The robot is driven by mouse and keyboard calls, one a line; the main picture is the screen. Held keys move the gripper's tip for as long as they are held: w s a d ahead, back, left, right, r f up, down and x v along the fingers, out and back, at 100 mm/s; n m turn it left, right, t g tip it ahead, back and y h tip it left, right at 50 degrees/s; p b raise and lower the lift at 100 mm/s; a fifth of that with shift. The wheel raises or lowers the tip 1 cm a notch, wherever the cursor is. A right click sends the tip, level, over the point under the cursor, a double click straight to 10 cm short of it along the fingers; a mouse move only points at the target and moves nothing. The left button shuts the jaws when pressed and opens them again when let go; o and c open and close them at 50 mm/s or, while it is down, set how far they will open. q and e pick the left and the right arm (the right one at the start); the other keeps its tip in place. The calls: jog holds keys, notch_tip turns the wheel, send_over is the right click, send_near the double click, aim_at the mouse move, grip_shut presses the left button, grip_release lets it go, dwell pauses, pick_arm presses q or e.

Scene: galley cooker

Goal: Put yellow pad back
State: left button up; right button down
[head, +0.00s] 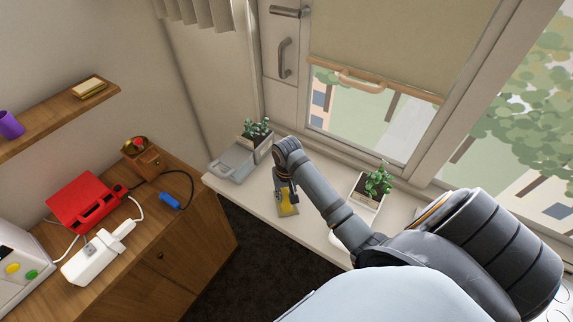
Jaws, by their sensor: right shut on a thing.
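I cannot tell whether the pad touches the sill. My left gripper is not in view.
Potted plants stand on the sill (323,212), one by a grey case (237,162) and one in a white planter (366,193). A wooden cabinet (165,255) at left holds a red case (86,202) and a white power strip (98,252). A shelf (60,112) hangs above.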

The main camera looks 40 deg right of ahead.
aim_at(285, 197)
jog(key=shift+s+a, duration=0.2)
jog(key=shift+s, duration=0.05)
jog(key=shift+a, duration=0.1)
jog(key=c, duration=1.5)
grip_release()
jog(key=o, duration=0.4)
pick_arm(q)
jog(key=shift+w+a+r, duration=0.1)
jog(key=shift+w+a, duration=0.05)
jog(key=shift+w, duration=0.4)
pick_arm(e)
notch_tip(285, 197, up, 6)
jog(key=shift+r+b, duration=0.2)
jog(key=shift+b, duration=0.1)
pick_arm(q)
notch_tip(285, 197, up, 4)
jog(key=p, duration=0.4)
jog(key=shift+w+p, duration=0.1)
jog(key=shift+p, duration=0.25)
pick_arm(e)
notch_tip(285, 197, up, 6)
jog(key=shift+s+f, duration=0.1)
jog(key=shift+s, duration=0.05)
